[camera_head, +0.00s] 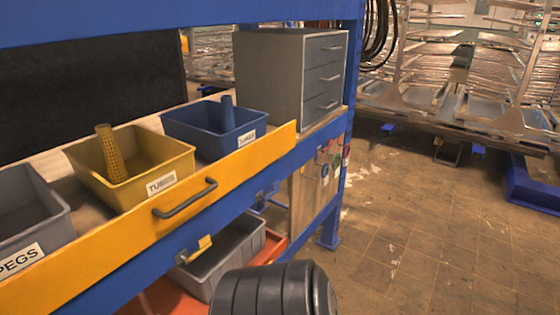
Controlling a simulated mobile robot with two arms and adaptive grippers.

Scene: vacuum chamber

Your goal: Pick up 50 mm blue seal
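Several small coloured rings hang on the side panel at the right end of the blue workbench frame. They look like seals in red, green and blue tones. One bluish ring (325,174) hangs low in the group. The rings are too small to read any size, so I cannot tell which is 50 mm. Neither gripper is in view. A dark ribbed rounded part at the bottom centre looks like part of my own arm, and it is well in front of and below the rings.
A yellow drawer front (130,232) with a dark handle bears grey (30,222), yellow (130,195) and blue (215,138) bins. A grey drawer cabinet (290,75) stands behind. A grey bin (225,255) sits below. Open tiled floor (430,235) lies right; metal racks stand behind.

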